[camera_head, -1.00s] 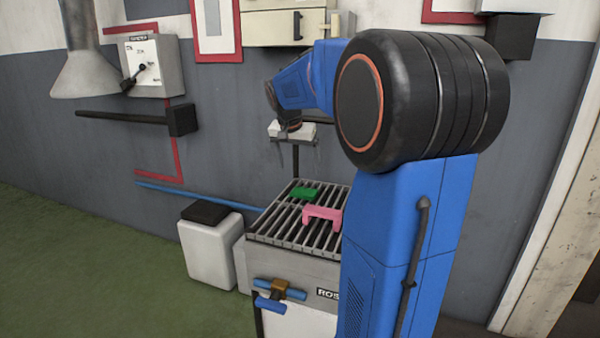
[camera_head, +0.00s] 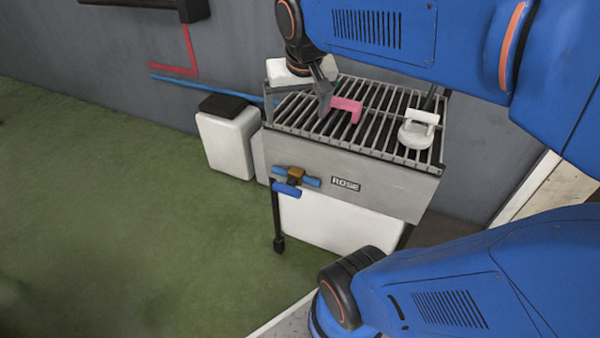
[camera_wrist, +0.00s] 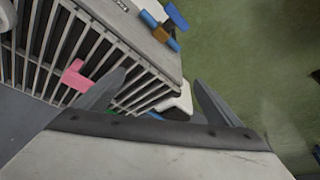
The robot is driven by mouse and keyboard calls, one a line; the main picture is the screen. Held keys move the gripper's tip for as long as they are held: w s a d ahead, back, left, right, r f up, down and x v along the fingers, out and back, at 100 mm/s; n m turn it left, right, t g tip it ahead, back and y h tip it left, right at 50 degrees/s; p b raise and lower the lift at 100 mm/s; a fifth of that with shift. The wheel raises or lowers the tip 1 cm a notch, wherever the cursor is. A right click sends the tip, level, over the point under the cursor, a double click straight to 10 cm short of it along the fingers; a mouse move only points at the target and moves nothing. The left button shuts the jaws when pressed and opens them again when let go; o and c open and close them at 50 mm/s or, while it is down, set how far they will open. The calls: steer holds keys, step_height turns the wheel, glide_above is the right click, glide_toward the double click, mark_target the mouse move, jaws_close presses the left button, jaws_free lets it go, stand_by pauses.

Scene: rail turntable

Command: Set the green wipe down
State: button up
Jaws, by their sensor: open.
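The green wipe shows only as a small green sliver (camera_wrist: 109,112) in the wrist view, low beside my left finger; the rest is hidden behind my gripper. I cannot make it out in the head view, though it lay on the slatted top one second ago. My gripper (camera_wrist: 160,76) is open, with its fingers wide apart and nothing seen held between them. In the head view my gripper (camera_head: 323,95) is over the left part of the slatted top, left of the pink bracket-shaped piece (camera_head: 346,107).
The slatted grey stand (camera_head: 340,165) bears the pink piece and, at its right, a white ring-shaped piece with a handle (camera_head: 418,130). A blue-handled valve (camera_head: 290,180) juts from its front. A white bin with a black lid (camera_head: 228,143) stands left. Green floor is clear in front.

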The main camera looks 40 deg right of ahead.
steer(key=s+a+f+n, duration=0.2)
steer(key=s+a+f, duration=0.1)
steer(key=s+f, duration=0.1)
steer(key=s+a+f+n+y, duration=0.1)
steer(key=s+a+f+n, duration=0.1)
steer(key=s, duration=0.5)
steer(key=shift+a+f+t+y, duration=0.3)
steer(key=shift+a+f, duration=0.6)
steer(key=shift+a, duration=0.1)
steer(key=shift+s, duration=0.1)
